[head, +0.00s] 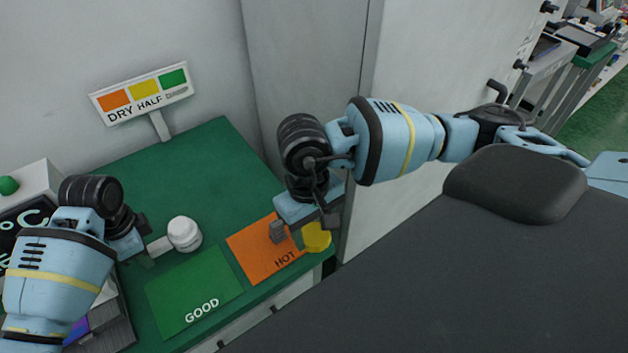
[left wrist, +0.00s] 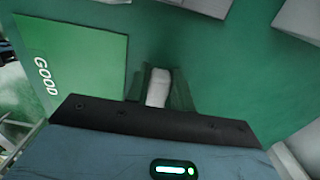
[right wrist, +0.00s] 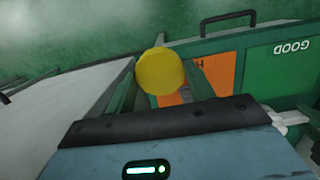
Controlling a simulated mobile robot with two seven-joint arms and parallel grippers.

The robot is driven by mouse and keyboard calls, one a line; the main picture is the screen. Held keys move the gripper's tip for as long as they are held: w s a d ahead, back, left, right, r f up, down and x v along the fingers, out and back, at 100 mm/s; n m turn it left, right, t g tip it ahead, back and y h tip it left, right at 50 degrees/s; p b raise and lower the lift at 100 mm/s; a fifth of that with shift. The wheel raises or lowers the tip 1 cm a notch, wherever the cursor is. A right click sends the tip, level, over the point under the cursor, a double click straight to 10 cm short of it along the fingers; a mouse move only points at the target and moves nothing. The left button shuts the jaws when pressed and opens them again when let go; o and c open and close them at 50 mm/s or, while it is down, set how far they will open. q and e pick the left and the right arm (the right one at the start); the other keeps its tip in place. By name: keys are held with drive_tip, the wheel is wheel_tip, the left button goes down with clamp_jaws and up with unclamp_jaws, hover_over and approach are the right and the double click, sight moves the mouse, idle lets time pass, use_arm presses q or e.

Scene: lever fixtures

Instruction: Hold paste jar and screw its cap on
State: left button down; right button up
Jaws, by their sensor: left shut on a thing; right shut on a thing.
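The white paste jar (head: 185,233) has a rounded top and is at the left part of the green table, just behind the GOOD panel. My left gripper (head: 148,249) is shut on it from the left, at a pale narrow part; the left wrist view shows this white part (left wrist: 158,88) between the fingers. Whether the jar touches the table is unclear. The yellow cap (head: 316,237) is apart from the jar, near the table's right edge. My right gripper (head: 302,233) is shut on it, beside the HOT panel. The cap shows as a round disc in the right wrist view (right wrist: 161,72).
The green GOOD panel (head: 190,290) and orange HOT panel (head: 252,254) lie on the green table (head: 210,160). A DRY/HALF sign (head: 143,93) stands at the back. A box with a green button (head: 25,185) is at the left. A pale cabinet (head: 420,80) rises behind my right arm.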

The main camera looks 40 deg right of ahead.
idle(0.5)
drive_tip(key=w+a+r+m+t, duration=0.1)
drive_tip(key=w+a+r+m, duration=0.1)
drive_tip(key=w+a+m, duration=0.9)
wheel_tip(320, 180, up, 4)
drive_tip(key=m, duration=1.3)
hover_over(179, 226)
drive_tip(key=shift+t, duration=0.3)
drive_tip(key=shift+f, duration=0.15)
drive_tip(key=shift+f, duration=2.8)
drive_tip(key=shift+f, duration=1.2)
